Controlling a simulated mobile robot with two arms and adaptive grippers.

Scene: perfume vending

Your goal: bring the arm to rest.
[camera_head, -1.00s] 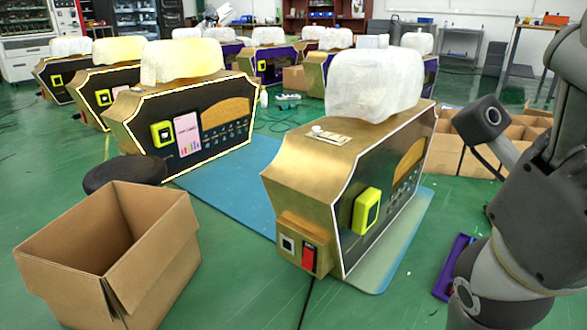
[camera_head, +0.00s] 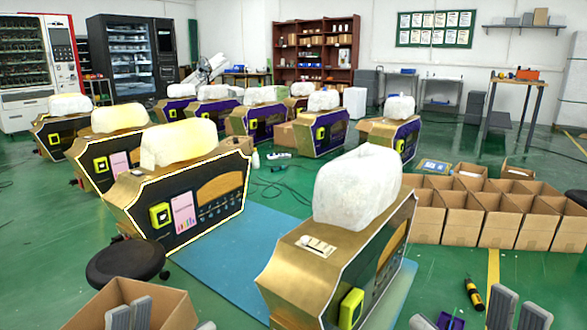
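My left gripper (camera_head: 168,318) shows at the bottom left edge, with grey fingers spread apart and nothing seen between them. Its fingers overlap the open cardboard box (camera_head: 97,305) in the picture; I cannot tell how far apart they are in depth. My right gripper (camera_head: 468,318) shows at the bottom right edge, its grey fingers also spread wide, with no object seen held. The rest of both arms is out of view below. The nearest gold and black perfume machine (camera_head: 300,280) stands between the two grippers, with a white wrapped bundle (camera_head: 357,187) on top.
Another perfume machine (camera_head: 215,195) stands on the blue mat (camera_head: 215,250), with more behind. A dark round stool (camera_head: 126,261) is at left. Open cardboard boxes (camera_head: 465,220) stand at right. A yellow-black screwdriver (camera_head: 474,294) and a purple tray (camera_head: 450,320) lie on the green floor.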

